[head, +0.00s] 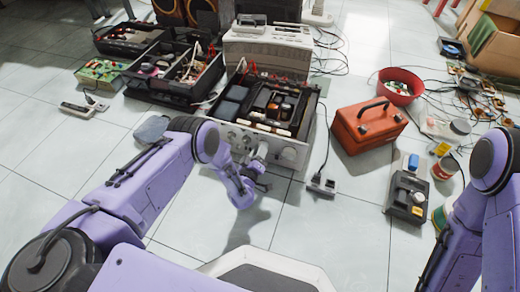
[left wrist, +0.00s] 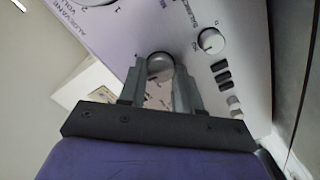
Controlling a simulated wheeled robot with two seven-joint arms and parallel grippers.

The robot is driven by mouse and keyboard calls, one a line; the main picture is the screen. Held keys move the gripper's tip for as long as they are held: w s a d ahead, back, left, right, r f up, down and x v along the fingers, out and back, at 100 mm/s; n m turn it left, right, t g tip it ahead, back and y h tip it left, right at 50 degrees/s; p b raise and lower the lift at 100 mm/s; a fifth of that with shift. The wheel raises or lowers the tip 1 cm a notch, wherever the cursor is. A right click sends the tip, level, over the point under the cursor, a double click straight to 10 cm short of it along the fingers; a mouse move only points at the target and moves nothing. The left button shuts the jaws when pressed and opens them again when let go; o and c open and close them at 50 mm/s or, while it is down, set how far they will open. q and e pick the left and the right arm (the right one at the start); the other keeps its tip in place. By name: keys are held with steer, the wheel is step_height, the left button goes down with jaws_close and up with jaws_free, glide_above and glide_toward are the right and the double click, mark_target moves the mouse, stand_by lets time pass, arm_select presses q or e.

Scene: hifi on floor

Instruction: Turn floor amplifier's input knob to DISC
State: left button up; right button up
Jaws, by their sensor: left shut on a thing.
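The floor amplifier (head: 291,153) sits with its top open and its silver front panel facing me in the head view. My left gripper (head: 259,163) is at that panel. In the left wrist view the left gripper (left wrist: 161,88) has its fingers on both sides of a round silver knob (left wrist: 160,66) and is shut on it. Marks are printed around this knob, but the fingers hide part of them and I cannot read its setting. A smaller knob (left wrist: 211,41) with a dark pointer line is to the right, and a large dial is at the upper left. My right gripper is out of view.
A red toolbox (head: 368,126) stands right of the amplifier, with a red bowl (head: 401,88) behind it. Opened black units (head: 175,75) lie at the back left. A small power strip (head: 322,186) lies near the amplifier's right front. Tiles in front are mostly clear.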

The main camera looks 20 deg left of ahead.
arm_select(q)
steer(key=n, duration=0.5)
steer(key=n+b, duration=0.1)
steer(key=n, duration=0.5)
steer(key=shift+s+d+f, duration=0.15)
steer(key=shift+f, duration=0.05)
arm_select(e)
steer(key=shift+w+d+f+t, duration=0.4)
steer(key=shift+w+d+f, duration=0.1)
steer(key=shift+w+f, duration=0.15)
arm_select(q)
steer(key=shift+n, duration=0.4)
steer(key=o, duration=1)
steer(key=shift+r, duration=0.1)
steer(key=shift+o, duration=0.2)
steer(key=s+p, duration=0.5)
steer(key=s, duration=0.5)
steer(key=shift+s+a, duration=0.25)
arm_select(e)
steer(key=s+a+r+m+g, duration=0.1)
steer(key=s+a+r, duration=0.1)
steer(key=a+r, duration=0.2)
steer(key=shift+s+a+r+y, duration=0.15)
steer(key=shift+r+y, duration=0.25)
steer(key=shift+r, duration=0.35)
